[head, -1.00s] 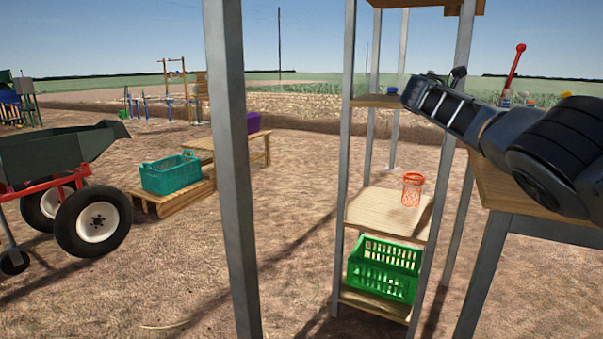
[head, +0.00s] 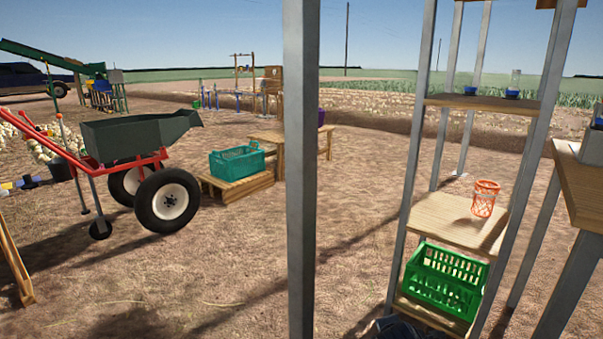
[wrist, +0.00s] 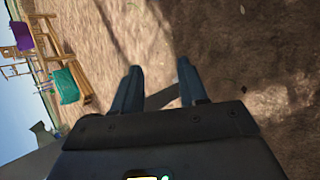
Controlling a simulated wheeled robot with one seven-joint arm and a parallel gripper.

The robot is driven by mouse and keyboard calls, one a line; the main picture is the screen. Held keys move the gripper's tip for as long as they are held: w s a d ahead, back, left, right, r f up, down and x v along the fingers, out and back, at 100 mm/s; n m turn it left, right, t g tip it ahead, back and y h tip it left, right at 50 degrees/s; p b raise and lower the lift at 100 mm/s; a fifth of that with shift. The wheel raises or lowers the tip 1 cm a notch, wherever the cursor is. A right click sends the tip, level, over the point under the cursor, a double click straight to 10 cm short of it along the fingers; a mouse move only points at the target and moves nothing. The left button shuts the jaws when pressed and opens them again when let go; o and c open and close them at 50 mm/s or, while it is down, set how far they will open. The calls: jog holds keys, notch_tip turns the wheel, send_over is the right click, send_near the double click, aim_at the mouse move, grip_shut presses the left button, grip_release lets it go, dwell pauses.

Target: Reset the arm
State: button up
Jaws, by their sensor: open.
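My gripper (wrist: 160,86) shows in the wrist view with its two fingers apart and nothing between them. Bare dirt ground and a shadow lie beyond the fingertips. In the head view the gripper does not show clearly; only a dark part of my arm is at the bottom edge, by the foot of the shelf rack.
A metal-post rack (head: 303,180) stands close in front. Its shelves hold an orange basket (head: 484,198) and a green crate (head: 445,283). A wooden table (head: 582,190) is at right. A wheelbarrow (head: 135,135) and teal crate (head: 237,162) stand left. Open dirt lies between.

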jog(key=s+a+f+m+t+y, duration=0.1)
jog(key=s+a+f+m, duration=0.15)
jog(key=s, duration=0.45)
jog(key=s+a+f+m+y, duration=0.1)
jog(key=s+a+m, duration=0.1)
jog(key=s+a, duration=0.35)
jog(key=s+a+f+m+t+y, duration=0.1)
jog(key=s+a+f+m+y, duration=0.1)
jog(key=s, duration=0.6)
jog(key=s+d+r+m+t, duration=0.1)
jog(key=s+r+m, duration=0.1)
jog(key=s, duration=0.5)
jog(key=s+r+m, duration=0.1)
jog(key=s+m, duration=0.2)
jog(key=s, duration=0.4)
jog(key=s+d+r+m+t, duration=0.1)
jog(key=s+d+r+m, duration=0.2)
jog(key=s+r, duration=0.45)
jog(key=s+d+r+m+t+h, duration=0.1)
jog(key=s+d+r+m, duration=0.2)
jog(key=s+r, duration=0.4)
jog(key=s+d+r+m+t, duration=0.1)
jog(key=s+d+r+m, duration=0.15)
jog(key=s+r, duration=0.5)
notch_tip(320, 180, up, 27)
jog(key=w+p, duration=0.1)
jog(key=p, duration=2.4)
jog(key=shift+w+d+f, duration=0.2)
jog(key=shift+w+d, duration=0.05)
jog(key=shift+d, duration=0.05)
